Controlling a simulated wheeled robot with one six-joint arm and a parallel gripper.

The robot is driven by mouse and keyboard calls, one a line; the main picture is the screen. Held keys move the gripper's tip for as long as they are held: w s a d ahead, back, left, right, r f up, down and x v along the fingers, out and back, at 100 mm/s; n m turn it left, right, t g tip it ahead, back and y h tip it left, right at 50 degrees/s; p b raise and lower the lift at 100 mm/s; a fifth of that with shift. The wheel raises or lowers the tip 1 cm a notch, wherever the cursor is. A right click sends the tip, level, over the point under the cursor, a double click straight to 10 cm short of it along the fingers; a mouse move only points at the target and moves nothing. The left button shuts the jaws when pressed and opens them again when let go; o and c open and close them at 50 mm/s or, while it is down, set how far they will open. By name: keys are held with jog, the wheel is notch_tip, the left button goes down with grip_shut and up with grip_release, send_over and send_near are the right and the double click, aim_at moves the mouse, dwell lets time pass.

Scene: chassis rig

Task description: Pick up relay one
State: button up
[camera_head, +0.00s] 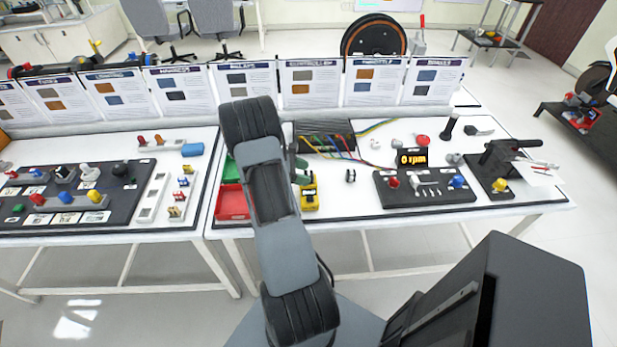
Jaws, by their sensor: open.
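My arm (275,225) rises through the middle of the picture and its raised joint covers part of the right-hand bench. Several small coloured parts (180,190) stand on the right side of the left-hand bench.
Red bin (232,204) and green bin (230,170) sit partly behind my arm. A yellow device (310,195) is close to its right. Bare bench lies around the small dark part.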

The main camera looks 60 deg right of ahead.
jog(key=shift+x, duration=1.2)
jog(key=shift+c, duration=0.2)
jog(key=shift+r, duration=0.1)
jog(key=c, duration=1)
jog(key=shift+c, duration=0.2)
jog(key=shift+r, duration=0.1)
